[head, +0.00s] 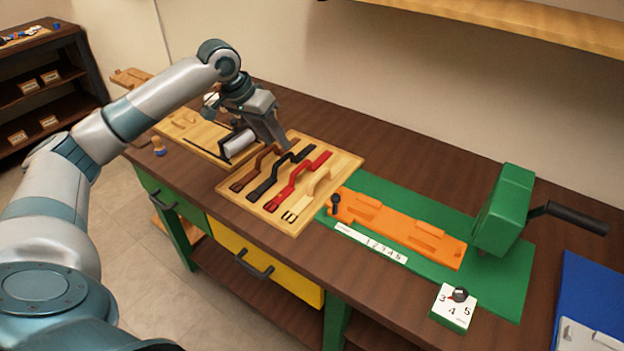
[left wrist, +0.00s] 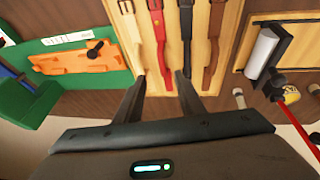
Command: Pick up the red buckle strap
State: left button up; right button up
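The red buckle strap (head: 297,180) lies on a light wooden board, between a black strap (head: 280,176) and a cream strap (head: 306,203). My left gripper (head: 282,143) is over the far edge of the board, above the far ends of the straps. In the left wrist view its two fingers (left wrist: 160,90) are spread apart with nothing between them. In that view the red strap (left wrist: 158,35) runs up from just beyond the gap between the fingertips, not touching them as far as I can tell. My right gripper is in neither view.
A brown strap (head: 262,167) lies beside the black one on the board (head: 345,164). A second board with a grey roller (head: 238,144) is to the left. A green base with an orange plate (head: 400,228) and a green press (head: 503,210) stands right.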

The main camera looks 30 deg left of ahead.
aim_at(298, 167)
pick_arm(q)
jog(key=shift+w+a+r, duration=0.25)
jog(key=shift+a+r, duration=0.3)
jog(key=shift+r, duration=0.2)
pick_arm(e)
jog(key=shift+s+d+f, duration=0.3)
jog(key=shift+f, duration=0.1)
